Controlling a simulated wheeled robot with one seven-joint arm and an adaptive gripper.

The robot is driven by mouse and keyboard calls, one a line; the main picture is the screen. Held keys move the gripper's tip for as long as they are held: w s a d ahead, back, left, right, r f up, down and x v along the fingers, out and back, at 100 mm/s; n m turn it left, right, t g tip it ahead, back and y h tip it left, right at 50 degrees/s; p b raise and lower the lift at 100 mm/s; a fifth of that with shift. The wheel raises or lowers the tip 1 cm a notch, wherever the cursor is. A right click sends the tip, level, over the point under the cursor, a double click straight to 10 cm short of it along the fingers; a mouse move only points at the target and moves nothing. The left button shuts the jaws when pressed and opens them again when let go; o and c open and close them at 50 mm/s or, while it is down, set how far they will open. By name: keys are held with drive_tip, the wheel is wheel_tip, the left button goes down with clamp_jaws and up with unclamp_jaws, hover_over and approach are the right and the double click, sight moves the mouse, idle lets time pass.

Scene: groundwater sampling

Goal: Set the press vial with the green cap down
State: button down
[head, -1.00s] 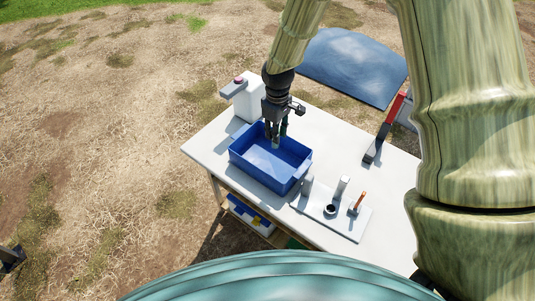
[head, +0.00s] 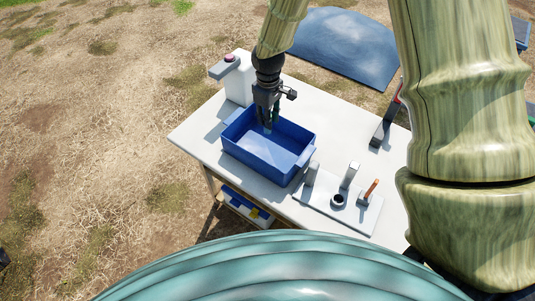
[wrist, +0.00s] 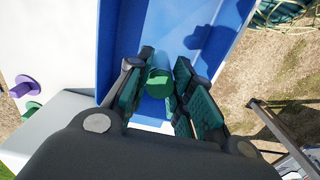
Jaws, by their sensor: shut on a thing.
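My gripper (head: 268,122) points down over the far left part of the blue bin (head: 262,164) on the white table. In the wrist view, the green cap of the press vial (wrist: 159,83) sits between the two finger pads of my gripper (wrist: 162,98), which are shut on it. The vial's body is mostly hidden under the cap; a pale piece of it (head: 267,128) shows below the fingers in the head view. The blue bin (wrist: 208,40) lies under the vial in the wrist view. I cannot tell whether the vial touches the bin floor.
A white dispenser (head: 236,80) with a pinkish top stands behind the bin. A white rack plate (head: 328,204) with upright pieces and a dark ring is at the right front. A red-and-black tool (head: 384,122) stands at the far right. The table's middle (head: 330,135) is clear.

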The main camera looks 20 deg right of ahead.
drive_tip(key=shift+f+p, duration=1.55)
drive_tip(key=shift+f, duration=3.7)
drive_tip(key=shift+f, duration=0.1)
drive_tip(key=c, duration=1.3)
unclamp_jaws()
drive_tip(key=shift+o, duration=0.2)
drive_tip(key=shift+r+b, duration=1.95)
drive_tip(key=shift+r, duration=4.15)
